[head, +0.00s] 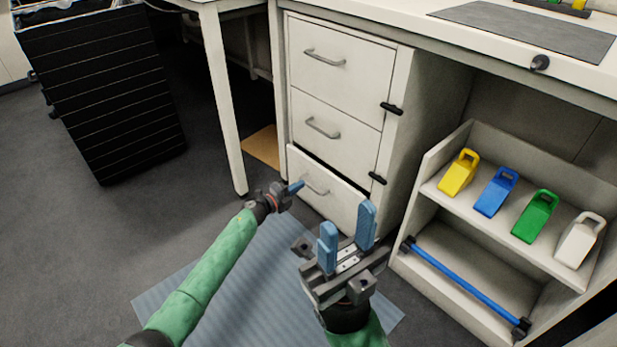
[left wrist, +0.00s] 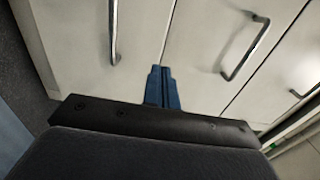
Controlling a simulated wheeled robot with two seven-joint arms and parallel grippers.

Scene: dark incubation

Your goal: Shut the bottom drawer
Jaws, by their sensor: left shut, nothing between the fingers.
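The bottom drawer (head: 338,204) of the white drawer unit stands slightly out, with a dark gap along its top edge. In the left wrist view the bottom drawer (left wrist: 80,50) is on the left with its grey handle upright in the picture. My left gripper (head: 298,187) is shut and empty, its blue fingertips in front of the bottom drawer near the handle (head: 316,185). In the left wrist view its fingers (left wrist: 161,85) point toward the seam beside the middle drawer; contact cannot be told. My right gripper (head: 347,234) is open and empty, in front of the drawer's lower right.
The middle drawer (head: 330,128) and top drawer (head: 335,60) look closed. Black latches sit at the unit's right edge. A shelf (head: 440,187) with coloured handled blocks and a blue bar stands right. A table leg (head: 223,100) stands left. A blue-grey mat (head: 240,290) lies below.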

